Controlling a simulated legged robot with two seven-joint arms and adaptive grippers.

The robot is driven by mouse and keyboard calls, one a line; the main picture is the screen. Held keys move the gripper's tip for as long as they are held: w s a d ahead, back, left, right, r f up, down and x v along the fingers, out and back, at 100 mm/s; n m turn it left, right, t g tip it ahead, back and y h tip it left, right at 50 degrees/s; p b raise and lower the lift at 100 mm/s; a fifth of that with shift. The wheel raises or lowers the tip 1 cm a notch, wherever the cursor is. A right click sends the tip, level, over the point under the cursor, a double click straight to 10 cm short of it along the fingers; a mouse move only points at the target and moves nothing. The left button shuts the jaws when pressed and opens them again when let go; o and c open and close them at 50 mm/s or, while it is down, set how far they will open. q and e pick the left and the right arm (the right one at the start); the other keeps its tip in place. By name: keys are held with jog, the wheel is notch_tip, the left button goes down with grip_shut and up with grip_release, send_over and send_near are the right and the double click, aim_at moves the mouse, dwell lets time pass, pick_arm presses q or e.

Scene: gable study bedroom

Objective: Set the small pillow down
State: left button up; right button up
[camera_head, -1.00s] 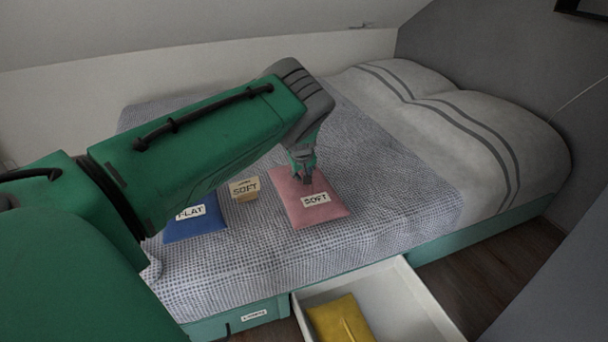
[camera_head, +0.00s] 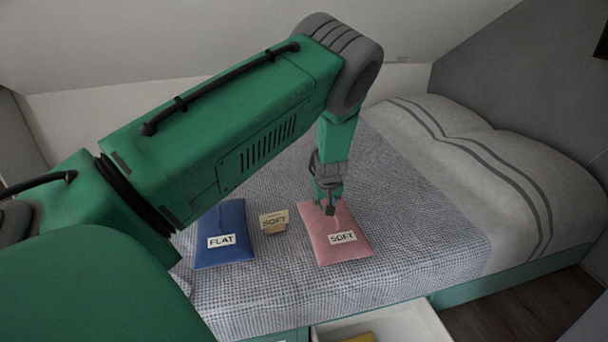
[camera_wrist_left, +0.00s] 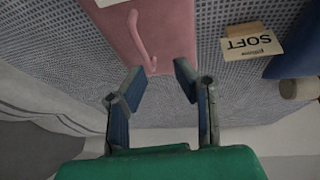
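A pink pillow (camera_head: 345,248) with a white SOFT label lies flat on the bed's checked blanket. It also shows at the top of the left wrist view (camera_wrist_left: 172,30), with a raised pink loop (camera_wrist_left: 138,40) on it. My left gripper (camera_head: 329,208) is over the pillow's far part in the head view. In the left wrist view my left gripper (camera_wrist_left: 157,78) has its two fingers apart, with nothing between the tips. The loop's end is just beyond the fingertips. I cannot tell the exact height above the pillow. My right gripper is not in view.
A blue pillow (camera_head: 224,255) labelled FLAT lies left of the pink one. A small tan SOFT sign (camera_head: 273,221) stands between them. An open white drawer (camera_head: 425,325) juts out below, with a bit of yellow pillow (camera_head: 360,338) inside. Grey-striped bedding (camera_head: 475,165) covers the right side.

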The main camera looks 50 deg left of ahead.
pick_arm(q)
jog(key=s+d+f+m+g, duration=0.1)
jog(key=s+d+f+m, duration=0.3)
jog(key=s, duration=0.6)
jog(key=s+d+f+m+g, duration=0.1)
jog(key=s+d+f+m, duration=0.1)
jog(key=s+d+f, duration=0.6)
jog(key=s+d+r+m+h, duration=0.1)
jog(key=s+d+m, duration=0.2)
jog(key=s+d, duration=0.3)
jog(key=s+d+r+m+h, duration=0.2)
jog(key=s+d+m, duration=0.2)
jog(key=s, duration=0.9)
jog(key=shift+s+d+r+g, duration=0.25)
jog(key=shift+s+d+g, duration=0.15)
jog(key=shift+d, duration=0.75)
jog(key=shift+r, duration=0.1)
